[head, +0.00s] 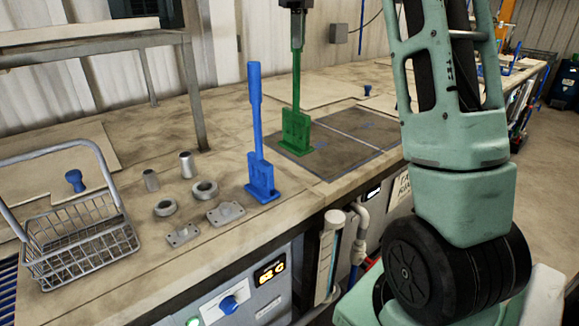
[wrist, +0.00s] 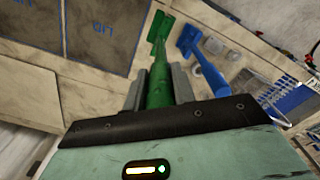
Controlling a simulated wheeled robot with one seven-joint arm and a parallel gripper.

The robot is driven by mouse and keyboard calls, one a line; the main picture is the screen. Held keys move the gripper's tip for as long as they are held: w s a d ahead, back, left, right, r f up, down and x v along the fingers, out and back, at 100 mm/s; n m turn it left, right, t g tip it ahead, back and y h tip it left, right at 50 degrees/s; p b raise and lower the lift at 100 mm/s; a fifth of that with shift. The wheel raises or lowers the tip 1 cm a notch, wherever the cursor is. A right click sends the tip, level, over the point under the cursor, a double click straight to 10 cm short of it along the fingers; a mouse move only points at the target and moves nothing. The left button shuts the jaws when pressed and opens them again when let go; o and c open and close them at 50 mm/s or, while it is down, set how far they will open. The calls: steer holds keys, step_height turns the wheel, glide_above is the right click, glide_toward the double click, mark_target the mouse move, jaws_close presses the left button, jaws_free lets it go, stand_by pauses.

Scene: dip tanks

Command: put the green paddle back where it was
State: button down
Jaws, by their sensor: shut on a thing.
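My gripper (head: 297,42) is shut on the top of the green paddle's (head: 295,128) handle. The paddle hangs upright with its broad foot down, at the left part of the dark lid panels (head: 345,150); I cannot tell whether the foot touches the surface. In the wrist view the green handle (wrist: 158,92) sits between the two fingers, its foot pointing away toward the top. A blue paddle (head: 257,135) stands upright on the bench to the left and nearer; it also shows in the wrist view (wrist: 208,72), right of the green one.
A wire basket (head: 82,240) stands at the left front. Several grey metal parts, including a ring (head: 205,190) and a flanged piece (head: 226,212), lie left of the blue paddle. A bench frame (head: 192,95) rises at the back left.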

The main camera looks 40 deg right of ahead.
mark_target(297, 77)
steer(key=shift+w+d+f, duration=0.1)
steer(key=shift+w+d, duration=0.05)
steer(key=shift+w, duration=0.15)
step_height(297, 77, down, 10)
steer(key=shift+r+p, duration=0.15)
steer(key=shift+p, duration=0.85)
steer(key=c, duration=1.1)
jaws_free()
steer(key=shift+c, duration=0.2)
step_height(297, 77, up, 12)
steer(key=shift+b, duration=0.75)
